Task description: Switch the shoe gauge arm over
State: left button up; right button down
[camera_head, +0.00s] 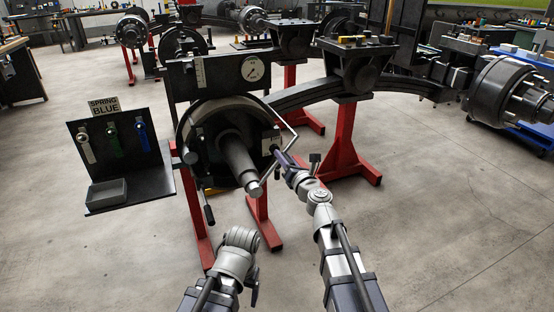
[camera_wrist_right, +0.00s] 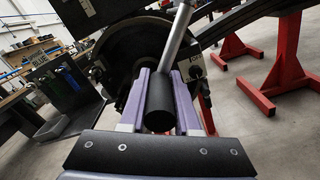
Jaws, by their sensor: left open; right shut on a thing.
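The drum brake assembly (camera_head: 212,150) stands in the middle on a red stand, with a hub shaft (camera_head: 238,160) jutting toward me. A bent metal rod, apparently the gauge arm (camera_head: 291,134), is at its right side. My right gripper (camera_head: 279,154) is there, shut on the rod's black cylindrical grip (camera_wrist_right: 159,103). In the right wrist view the purple fingers lie on both sides of this grip, and the grey rod (camera_wrist_right: 178,38) runs up from it. My left gripper (camera_head: 240,246) is open and low in front of the stand, apart from the assembly; its fingers are hard to make out.
A dial gauge (camera_head: 252,68) sits on the plate above the drum. A dark panel (camera_head: 83,165) at left holds white, green and blue pieces, a grey tray and a "SPRING BLUE" sign (camera_head: 104,106). A black-handled lever (camera_head: 209,215) hangs at lower left. A red stand (camera_head: 342,150) is at right.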

jog(key=shift+w+d+f+b, duration=0.15)
jog(key=shift+d+f+b, duration=0.2)
jog(key=shift+d+f, duration=0.15)
jog(key=c, duration=0.6)
grip_release()
jog(key=v, duration=0.7)
jog(key=shift+s+d, duration=0.15)
jog(key=shift+s, duration=0.2)
jog(key=shift+r, duration=0.1)
